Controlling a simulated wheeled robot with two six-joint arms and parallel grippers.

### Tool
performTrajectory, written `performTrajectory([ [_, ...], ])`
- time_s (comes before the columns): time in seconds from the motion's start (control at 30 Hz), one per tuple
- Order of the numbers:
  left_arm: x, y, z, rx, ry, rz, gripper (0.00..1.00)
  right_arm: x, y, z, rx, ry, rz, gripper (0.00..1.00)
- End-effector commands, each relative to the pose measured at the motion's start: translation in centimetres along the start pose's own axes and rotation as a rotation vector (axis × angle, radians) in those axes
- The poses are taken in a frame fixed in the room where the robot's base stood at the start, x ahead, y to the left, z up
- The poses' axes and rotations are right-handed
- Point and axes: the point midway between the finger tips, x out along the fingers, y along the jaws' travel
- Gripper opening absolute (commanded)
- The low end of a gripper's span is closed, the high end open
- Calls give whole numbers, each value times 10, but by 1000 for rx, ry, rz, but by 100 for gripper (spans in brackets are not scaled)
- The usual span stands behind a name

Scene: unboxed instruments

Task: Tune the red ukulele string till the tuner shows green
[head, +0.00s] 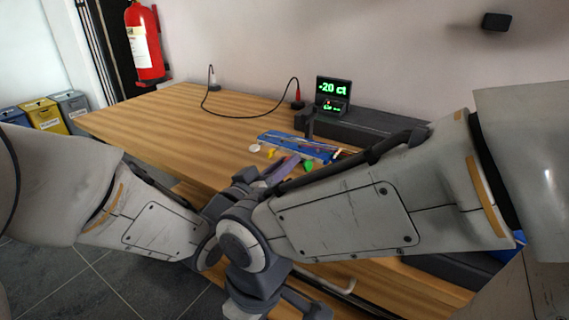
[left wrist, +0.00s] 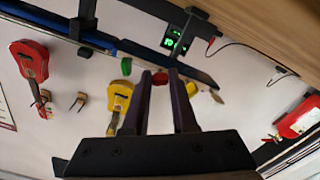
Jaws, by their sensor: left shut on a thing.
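The tuner display (head: 333,88) stands at the back of the bench and shows green text that looks like "-20 ct"; I cannot tell if there is a decimal point. It is small and tilted in the left wrist view (left wrist: 174,40). The blue ukulele headstock (head: 296,144) lies on the bench before it, with white (head: 254,148), yellow (head: 271,153) and green (head: 308,166) pegs. My left gripper (head: 284,164) is at its near edge. In the left wrist view, its fingers (left wrist: 161,82) are shut on the red peg (left wrist: 160,78). My right gripper's fingers do not show.
A black cable (head: 252,117) loops across the back of the wooden bench (head: 150,125), whose left part is clear. A dark ledge (head: 370,128) runs behind the headstock. My arms cover the near side. Red (left wrist: 32,62) and yellow (left wrist: 119,103) ukuleles hang on the wall.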

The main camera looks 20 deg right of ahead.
Motion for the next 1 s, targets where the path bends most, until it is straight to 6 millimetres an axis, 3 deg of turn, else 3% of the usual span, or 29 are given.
performTrajectory([
  [0.5,0,1,0,-457,0,-1,0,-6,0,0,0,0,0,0],
  [1.0,0,1,0,-662,0,-1,0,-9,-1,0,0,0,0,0],
])
